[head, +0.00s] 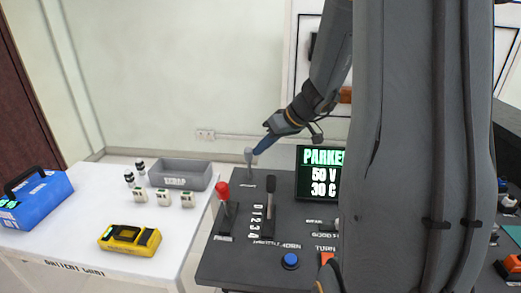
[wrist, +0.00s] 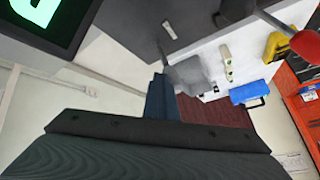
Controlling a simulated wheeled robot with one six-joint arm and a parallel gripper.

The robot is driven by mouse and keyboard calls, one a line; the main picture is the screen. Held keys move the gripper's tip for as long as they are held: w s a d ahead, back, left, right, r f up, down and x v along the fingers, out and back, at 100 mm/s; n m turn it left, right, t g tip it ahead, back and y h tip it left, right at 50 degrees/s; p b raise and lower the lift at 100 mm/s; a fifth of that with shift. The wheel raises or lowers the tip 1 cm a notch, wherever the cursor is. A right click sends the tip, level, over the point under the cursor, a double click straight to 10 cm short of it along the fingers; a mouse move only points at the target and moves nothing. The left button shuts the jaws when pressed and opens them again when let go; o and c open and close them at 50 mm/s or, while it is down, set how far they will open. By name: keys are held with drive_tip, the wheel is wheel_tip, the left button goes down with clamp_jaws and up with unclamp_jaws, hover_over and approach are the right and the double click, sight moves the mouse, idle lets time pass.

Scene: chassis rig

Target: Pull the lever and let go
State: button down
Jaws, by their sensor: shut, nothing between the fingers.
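A lever with a grey paddle-shaped head (head: 249,157) stands at the back left of the dark control panel (head: 225,255). My gripper (head: 262,148) is shut and empty, with its blue-grey fingers pointing down at the right of the lever's head. In the wrist view the shut fingertips (wrist: 157,82) are close beside the grey lever head (wrist: 188,74); whether they touch I cannot tell. The small label by the grey lever is too small to read.
A screen (head: 318,172) reading "PARKE…" stands right of the lever. A blue button (head: 290,261) is at the panel's front. Left, a white cart (head: 75,238) bears a grey bin (head: 180,176), a yellow device (head: 130,240) and a blue case (head: 35,200). My arm hides the panel's right part.

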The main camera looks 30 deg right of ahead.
drive_tip(key=shift+w+d+f+b, duration=0.25)
drive_tip(key=shift+w+f+b, duration=0.05)
drive_tip(key=shift+w, duration=0.1)
drive_tip(key=s+d+r+b, duration=0.2)
drive_tip(key=s+d+r, duration=0.2)
drive_tip(key=d+r, duration=0.4)
drive_tip(key=shift+s, duration=0.35)
idle(0.6)
